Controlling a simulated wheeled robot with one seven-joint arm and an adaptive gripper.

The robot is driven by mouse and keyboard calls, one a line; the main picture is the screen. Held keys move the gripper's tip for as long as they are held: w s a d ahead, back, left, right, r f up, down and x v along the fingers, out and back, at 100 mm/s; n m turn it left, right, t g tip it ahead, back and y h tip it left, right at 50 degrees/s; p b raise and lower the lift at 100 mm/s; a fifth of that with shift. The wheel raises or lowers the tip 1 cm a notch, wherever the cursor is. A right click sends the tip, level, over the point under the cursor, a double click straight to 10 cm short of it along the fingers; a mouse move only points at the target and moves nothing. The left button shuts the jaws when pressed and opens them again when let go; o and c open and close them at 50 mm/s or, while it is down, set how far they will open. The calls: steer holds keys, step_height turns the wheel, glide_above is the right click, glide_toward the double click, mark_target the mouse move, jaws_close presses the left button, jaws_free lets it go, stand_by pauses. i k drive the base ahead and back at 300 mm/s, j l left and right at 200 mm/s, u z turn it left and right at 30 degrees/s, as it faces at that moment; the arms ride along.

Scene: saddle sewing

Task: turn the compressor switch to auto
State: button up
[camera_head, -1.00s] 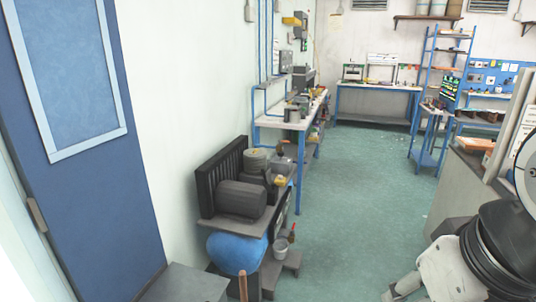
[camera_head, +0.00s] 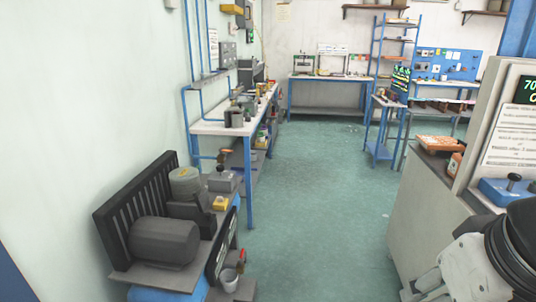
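The compressor (camera_head: 165,243) stands low against the left wall, with a dark grey motor, a pump head and a black slatted guard (camera_head: 133,207) on top. Part of its blue tank (camera_head: 160,295) shows at the bottom edge. A small yellow part (camera_head: 220,203) and a grey box (camera_head: 222,182) sit at its far right side. I cannot make out which part is the switch or its setting. My arm shows at the bottom right, well apart from the compressor. My gripper's fingertips are not in view.
A workbench (camera_head: 235,127) with blue legs runs along the left wall beyond the compressor. A grey cabinet (camera_head: 422,215) with a display panel stands at the right. The green floor (camera_head: 315,200) between them is clear.

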mark_target(219, 169)
steer(key=i+l, duration=0.1)
steer(key=i, duration=0.75)
steer(key=i+l+u, duration=0.1)
steer(key=i, duration=0.75)
steer(key=i+l+u, duration=0.1)
steer(key=i+u, duration=0.3)
steer(key=i+l+u, duration=0.25)
steer(key=i+u, duration=0.15)
steer(key=i+l+u, duration=0.4)
steer(key=k+j, duration=0.05)
steer(key=k, duration=0.05)
